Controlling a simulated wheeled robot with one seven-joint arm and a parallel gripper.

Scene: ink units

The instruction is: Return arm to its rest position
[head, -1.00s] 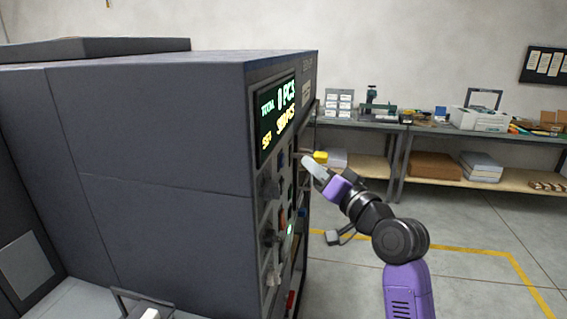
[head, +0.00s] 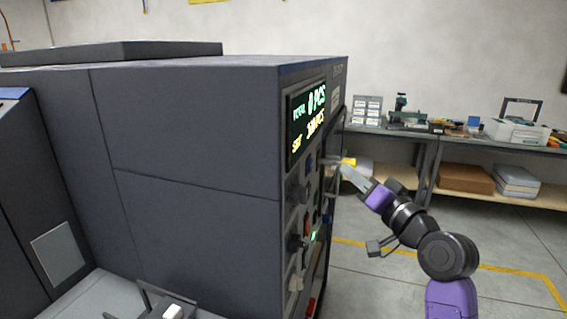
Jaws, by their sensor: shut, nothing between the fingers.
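My gripper (head: 345,168) is at the end of my purple and black arm, on the right of the head view. It is shut and empty. Its tip points up and left, close to the control panel side of a large dark grey machine (head: 200,135). I cannot tell whether the tip touches the panel. My arm is bent and reaches up from the lower right. The machine's display (head: 312,120) is lit with green and yellow text, and knobs and buttons sit below it, with a green light (head: 313,236) glowing among them.
A workbench (head: 460,143) with tools and boxes stands along the back wall. Its lower shelf holds a brown box (head: 465,179) and stacked paper (head: 517,180). A yellow line (head: 500,268) marks the open grey floor to the right of the machine.

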